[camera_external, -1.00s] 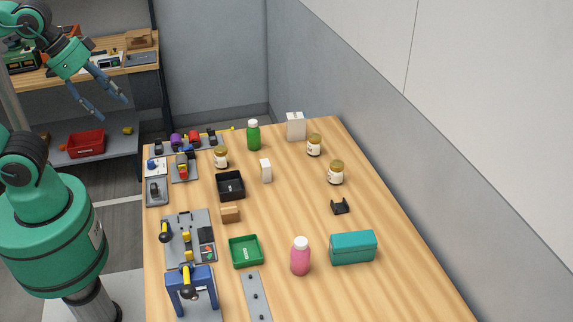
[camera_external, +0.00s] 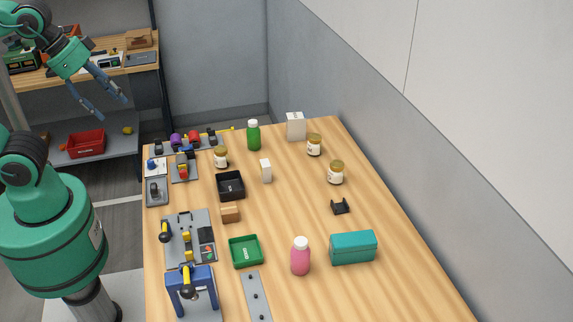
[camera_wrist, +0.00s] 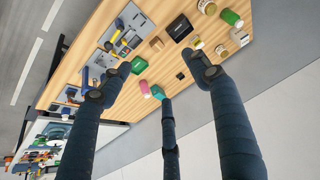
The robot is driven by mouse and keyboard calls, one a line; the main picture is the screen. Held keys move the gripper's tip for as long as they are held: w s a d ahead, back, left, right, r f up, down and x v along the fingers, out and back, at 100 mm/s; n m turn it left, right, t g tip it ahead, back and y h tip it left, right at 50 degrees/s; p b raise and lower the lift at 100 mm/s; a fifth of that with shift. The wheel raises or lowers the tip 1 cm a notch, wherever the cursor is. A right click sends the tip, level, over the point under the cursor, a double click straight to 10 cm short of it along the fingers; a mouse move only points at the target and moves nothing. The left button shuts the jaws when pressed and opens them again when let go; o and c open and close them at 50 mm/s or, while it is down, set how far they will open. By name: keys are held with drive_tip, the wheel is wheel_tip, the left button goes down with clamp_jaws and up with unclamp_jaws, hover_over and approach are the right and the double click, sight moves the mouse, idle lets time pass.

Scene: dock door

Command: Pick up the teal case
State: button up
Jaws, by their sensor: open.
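The teal case (camera_external: 353,247) is a closed box lying on the wooden table's right front part, beside a pink bottle (camera_external: 300,256). My gripper (camera_external: 112,108) is at the upper left of the external view, in the air off the table's left side, far from the case. Its dark blue fingers are spread, with nothing between them. In the wrist view the case (camera_wrist: 156,91) shows small, just beyond the tip of the middle finger, which may cover part of it.
A green tray (camera_external: 233,253) and a blue fixture (camera_external: 175,292) are left of the pink bottle. A black bracket (camera_external: 340,206) lies behind the case. Jars, a green bottle (camera_external: 254,136) and a white box (camera_external: 296,127) stand farther back. A grey wall runs along the right.

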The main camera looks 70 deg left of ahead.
drive_tip(key=shift+o, duration=0.5)
drive_tip(key=o, duration=0.5)
drive_tip(key=shift+o, duration=0.2)
drive_tip(key=shift+w+r, duration=0.1)
